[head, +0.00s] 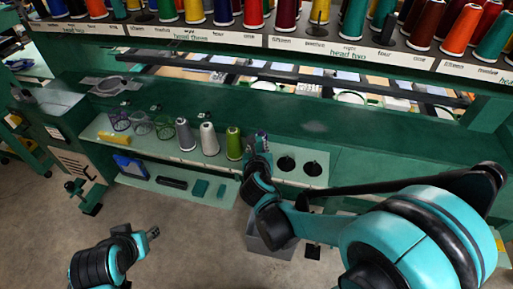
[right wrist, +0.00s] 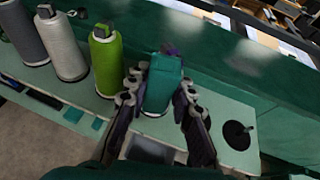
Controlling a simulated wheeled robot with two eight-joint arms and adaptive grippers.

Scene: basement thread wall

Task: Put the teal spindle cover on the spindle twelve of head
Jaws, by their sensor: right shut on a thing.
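My right gripper (right wrist: 160,125) is shut around a teal cone-shaped thing (right wrist: 163,85) with a dark purplish top. I cannot tell whether it is the spindle cover or a thread cone, or whether its base touches the shelf. In the head view the right gripper (head: 257,148) is at the shelf, right of a green cone (head: 234,143), and hides most of the held thing. My left gripper (head: 152,233) is over the floor at the lower left; its jaws are too small to read. On the upper rack a bare spindle (head: 319,14) stands above a label that seems to read "twelve", at head two.
The shelf (head: 333,160) also holds a grey cone (head: 185,134), a white cone (head: 207,139), mesh cups (head: 142,124) and bare spindles on black discs (head: 312,168). Coloured thread cones (head: 354,20) crowd the upper rack. A grey bin (head: 268,238) stands below. The green beam (head: 300,115) is mostly clear.

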